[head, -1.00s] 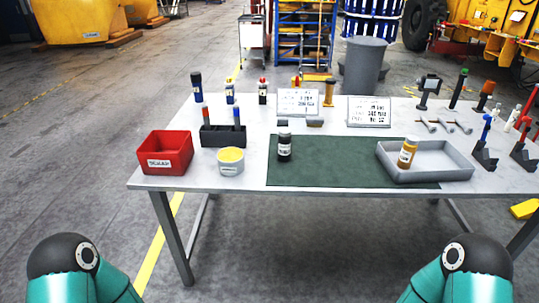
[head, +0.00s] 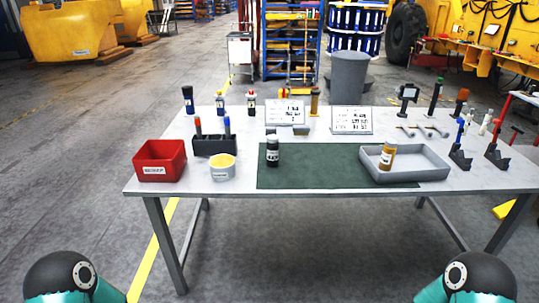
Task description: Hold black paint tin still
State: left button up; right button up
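The black paint tin (head: 272,152), dark with a pale label band, stands upright on the green mat (head: 320,174) near the mat's left edge. Nothing touches it. Neither of my grippers is in the head view. Only a dark rounded, teal-edged part of each of my arms shows at the bottom left and bottom right corners, well short of the table.
A grey tray (head: 436,176) holding an orange-yellow bottle (head: 388,155) lies on the mat's right side. Left of the mat are a pale tub (head: 222,172), a red bin (head: 160,171) and a black marker holder (head: 202,147). Signs (head: 352,120) and small bottles stand behind. The mat's middle is clear.

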aim_at(272, 150)
jog(key=z, duration=0.05)
jog(key=i, duration=0.95)
